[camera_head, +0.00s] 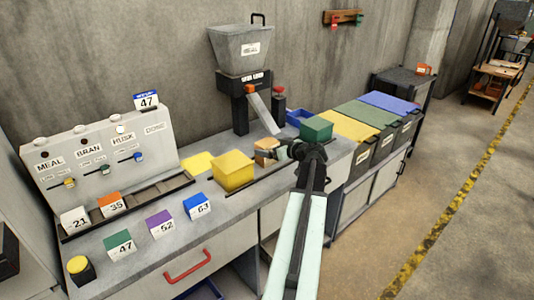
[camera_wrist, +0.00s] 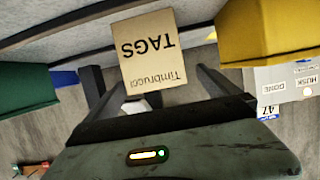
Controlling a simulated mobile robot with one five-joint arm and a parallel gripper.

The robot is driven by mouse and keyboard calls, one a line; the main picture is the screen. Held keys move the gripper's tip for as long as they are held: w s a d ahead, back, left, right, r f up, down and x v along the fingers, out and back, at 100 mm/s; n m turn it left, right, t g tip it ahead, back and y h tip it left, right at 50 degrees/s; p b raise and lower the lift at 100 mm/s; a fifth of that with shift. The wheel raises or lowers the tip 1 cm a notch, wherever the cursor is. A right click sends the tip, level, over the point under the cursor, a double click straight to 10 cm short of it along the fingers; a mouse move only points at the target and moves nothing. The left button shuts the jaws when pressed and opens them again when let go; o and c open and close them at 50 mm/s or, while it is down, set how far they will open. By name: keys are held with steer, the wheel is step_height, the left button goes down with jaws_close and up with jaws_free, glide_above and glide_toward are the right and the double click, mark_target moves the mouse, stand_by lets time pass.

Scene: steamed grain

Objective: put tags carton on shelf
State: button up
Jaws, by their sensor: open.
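The tags carton (camera_wrist: 155,50) is a tan box with the words TAGS and Timbrucci, upside down in the wrist view. In the head view the carton (camera_head: 264,144) stands on the counter between the yellow box (camera_head: 233,171) and the green box (camera_head: 316,128). My gripper (camera_head: 276,153) is at the carton. In the wrist view its dark fingers are spread, one on each side of the carton, with gaps visible; I cannot tell how deep the carton sits between them. I cannot tell which surface is the task's shelf.
A grey hopper (camera_head: 241,48) with a chute stands behind the carton. A sloped panel (camera_head: 95,160) and several numbered blocks are at left. Lidded bins (camera_head: 375,118) stand right of the counter, then a dark stand (camera_head: 400,77) with an orange box (camera_head: 424,69).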

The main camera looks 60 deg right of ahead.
steer(key=b+x, duration=0.1)
steer(key=x, duration=0.2)
steer(key=b+x, duration=0.1)
steer(key=x, duration=0.3)
steer(key=shift+s+d+f+b, duration=0.2)
steer(key=shift+f+b, duration=0.15)
steer(key=shift+f, duration=0.1)
steer(key=shift+s, duration=0.1)
steer(key=c, duration=1.9)
steer(key=shift+c, duration=0.2)
steer(key=shift+r, duration=0.15)
